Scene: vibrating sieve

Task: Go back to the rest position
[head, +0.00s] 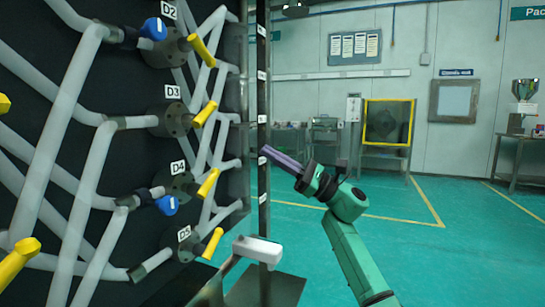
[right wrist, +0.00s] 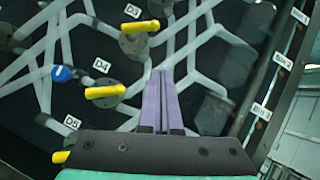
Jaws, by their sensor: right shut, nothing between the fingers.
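My right gripper (head: 283,160) has purple fingers and a green arm. It is raised in the middle of the head view, to the right of a dark panel of grey pipes and valves. Its fingers are shut with nothing between them. In the right wrist view the shut fingers (right wrist: 159,100) point at the panel, near the D4 yellow handle (right wrist: 105,91). The fingers look clear of the handle in the head view, where that handle (head: 208,184) lies well to their left. My left gripper is not in view.
The panel also carries a D3 yellow handle (head: 205,113), a D5 yellow handle (head: 212,244) and a blue knob (head: 167,205). A dark post (head: 263,100) stands at its right edge. Open green floor (head: 450,260) lies right of my arm.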

